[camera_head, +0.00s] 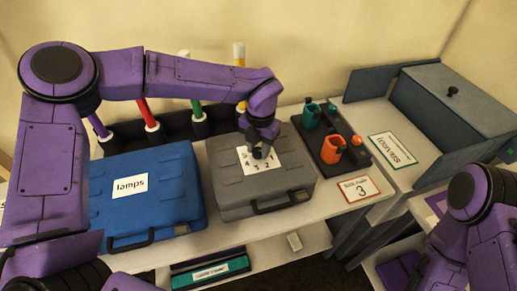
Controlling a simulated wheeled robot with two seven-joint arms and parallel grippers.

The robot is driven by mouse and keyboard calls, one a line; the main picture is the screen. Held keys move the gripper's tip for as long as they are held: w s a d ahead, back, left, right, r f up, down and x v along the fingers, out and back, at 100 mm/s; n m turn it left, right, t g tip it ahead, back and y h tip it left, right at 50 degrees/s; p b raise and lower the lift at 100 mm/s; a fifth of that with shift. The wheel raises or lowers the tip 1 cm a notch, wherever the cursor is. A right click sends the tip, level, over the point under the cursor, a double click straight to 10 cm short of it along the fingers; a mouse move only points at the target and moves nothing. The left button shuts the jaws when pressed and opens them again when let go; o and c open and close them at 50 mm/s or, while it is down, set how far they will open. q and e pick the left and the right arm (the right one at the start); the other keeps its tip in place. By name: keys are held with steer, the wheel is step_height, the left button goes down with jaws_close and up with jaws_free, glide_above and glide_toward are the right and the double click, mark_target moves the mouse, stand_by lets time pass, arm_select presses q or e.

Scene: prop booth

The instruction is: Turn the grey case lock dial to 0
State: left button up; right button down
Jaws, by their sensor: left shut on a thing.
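The grey case (235,203) lies closed on the bench, with its black handle toward me. A white number plate (276,168) on its lid shows a few digits, among them 4, 3 and 2. The 0 cannot be made out; the gripper covers the upper part of the plate. The dark lock dial (259,153) is at the middle of the plate, mostly hidden. My left gripper (259,146) comes down from above and is shut on the dial. The dial's pointing direction cannot be told. My right arm is at the lower right; its gripper is out of view.
A blue case (156,207) labelled "lamps" stands close left of the grey case. A dark rack (178,128) with coloured sticks is behind. A dark tray (329,157) with green and orange holders is to the right, near a card (359,189) marked 3. A grey box (457,98) stands far right.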

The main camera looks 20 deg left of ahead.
mark_target(260, 150)
arm_select(q)
steer(key=n+b, duration=0.1)
steer(key=f+n, duration=0.1)
steer(key=n, duration=0.1)
steer(key=shift+s+n+b, duration=0.15)
steer(key=shift+n+b, duration=0.15)
steer(key=shift+b, duration=0.1)
steer(key=shift+r+n+b, duration=0.2)
steer(key=shift+n+b, duration=0.7)
steer(key=shift+n, duration=0.8)
steer(key=o, duration=1)
steer(key=shift+a, duration=0.1)
steer(key=shift+o, duration=0.2)
steer(key=shift+r, duration=0.15)
steer(key=shift+r, duration=0.1)
steer(key=shift+w+r, duration=0.2)
steer(key=shift+r, duration=0.15)
step_height(260, 150, up, 10)
steer(key=b, duration=0.1)
steer(key=shift+d+f, duration=0.2)
